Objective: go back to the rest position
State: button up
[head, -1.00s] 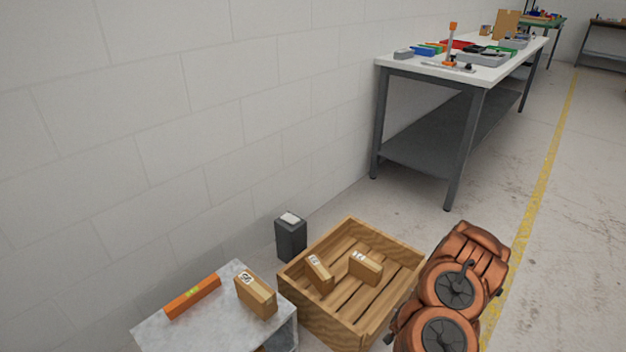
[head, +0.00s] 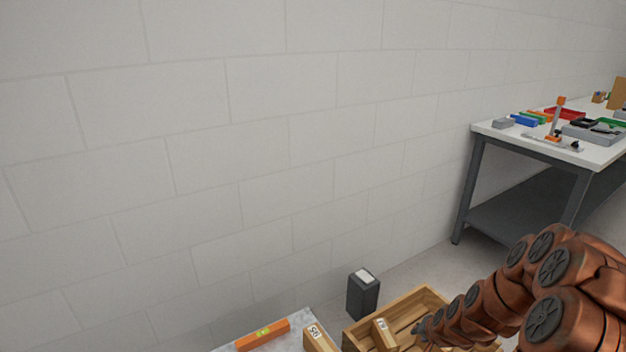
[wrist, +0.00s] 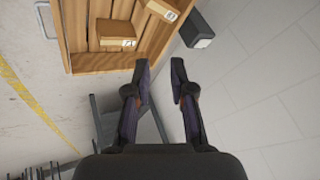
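My gripper (wrist: 160,85) shows in the wrist view with its two fingers apart and nothing between them. It hangs beside the edge of the wooden crate (wrist: 105,62). In the head view my arm reaches in from the lower right over the crate (head: 428,292), and the gripper's fingers cannot be made out there. In the wrist view one cardboard box (wrist: 116,33) lies in the crate and another box (wrist: 162,8) is at the top edge. In the head view one box (head: 384,335) shows in the crate.
A grey stand (head: 300,318) at the bottom holds an orange spirit level (head: 263,335) and a cardboard box (head: 318,340). A dark bin (head: 363,296) stands between crate and wall. A workbench (head: 480,190) with trays stands at the right. The wall (head: 200,150) fills the left.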

jog(key=s+a+r+n+g+y+p, duration=0.1)
jog(key=s+a+r+n+g+p, duration=0.2)
jog(key=s+a+r, duration=0.65)
jog(key=s+a+r+n+g+p, duration=0.15)
jog(key=s+r+p, duration=0.35)
jog(key=r, duration=1)
jog(key=s+r+n+g+h+p, duration=0.1)
jog(key=s+r+g+p, duration=0.3)
jog(key=s+r+p, duration=0.5)
jog(key=s+a+r+n, duration=0.1)
jog(key=s+r, duration=0.9)
jog(key=s, duration=0.4)
jog(key=shift+s+r+n+p, duration=0.3)
jog(key=shift+r+n, duration=0.05)
